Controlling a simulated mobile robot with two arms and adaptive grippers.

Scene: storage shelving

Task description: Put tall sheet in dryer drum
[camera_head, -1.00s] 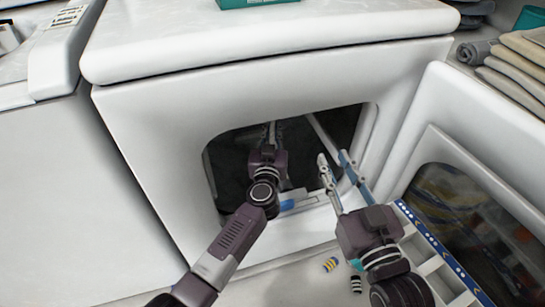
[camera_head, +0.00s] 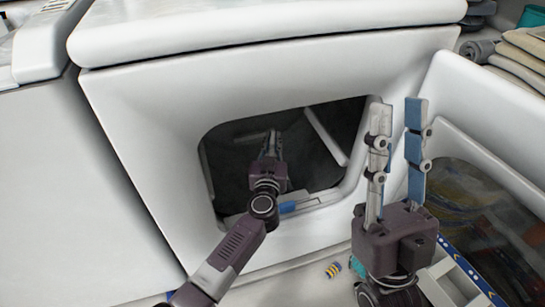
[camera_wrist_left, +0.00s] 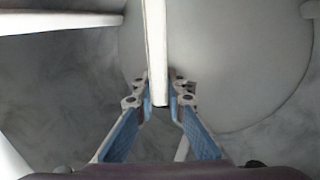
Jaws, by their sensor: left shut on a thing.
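The white dryer is in front of me, with its dark round drum (camera_head: 228,155) showing through the opening. My left gripper (camera_head: 272,140) is inside the drum. In the left wrist view its fingers (camera_wrist_left: 160,95) are closed on a narrow cream strip (camera_wrist_left: 156,40), which looks like the tall sheet seen edge-on. The strip runs away from the fingertips towards the pale back of the drum (camera_wrist_left: 225,60). In the head view the sheet is hardly distinguishable. My right gripper (camera_head: 398,105) is open and empty, upright outside the opening, to its right.
The open dryer door (camera_head: 455,105) stands at the right. A white lower lip (camera_head: 320,198) with a blue patch borders the opening. Folded towels (camera_head: 525,50) are at the far right. Pale fins (camera_wrist_left: 60,22) project inside the drum.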

